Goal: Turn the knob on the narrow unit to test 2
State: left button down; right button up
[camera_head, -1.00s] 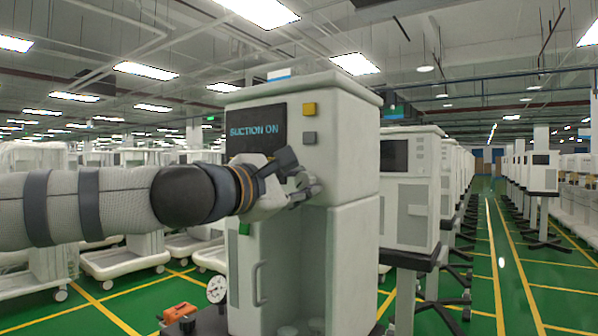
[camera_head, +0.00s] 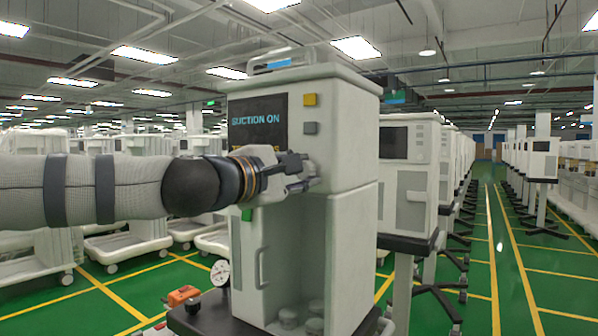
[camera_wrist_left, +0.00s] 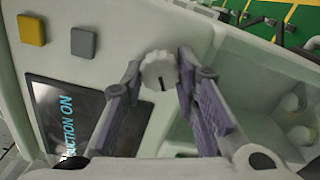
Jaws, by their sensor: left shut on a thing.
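The narrow unit (camera_head: 352,150) is a tall white cabinet in the middle of the head view. Its dark screen (camera_head: 244,122) reads "SUCTION ON", with a yellow line below partly hidden by my gripper. The white ridged knob (camera_wrist_left: 158,71) shows in the left wrist view between my fingers, with a dark mark on its lower edge. My left gripper (camera_head: 308,175) is shut on the knob, from the left in the head view; it also shows in the wrist view (camera_wrist_left: 158,78). The knob is mostly hidden in the head view. My right gripper is out of view.
A yellow button (camera_head: 310,99) and a grey button (camera_head: 311,128) sit above the knob. Below is an open recess with a door handle (camera_head: 260,267). A gauge (camera_head: 220,272) and an orange item (camera_head: 183,295) are low at left. Another white unit (camera_head: 408,185) stands right.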

pick_arm(q)
jog(key=c, duration=1.2)
grip_release()
jog(key=shift+c, duration=0.2)
jog(key=shift+s, duration=0.1)
jog(key=v, duration=1.2)
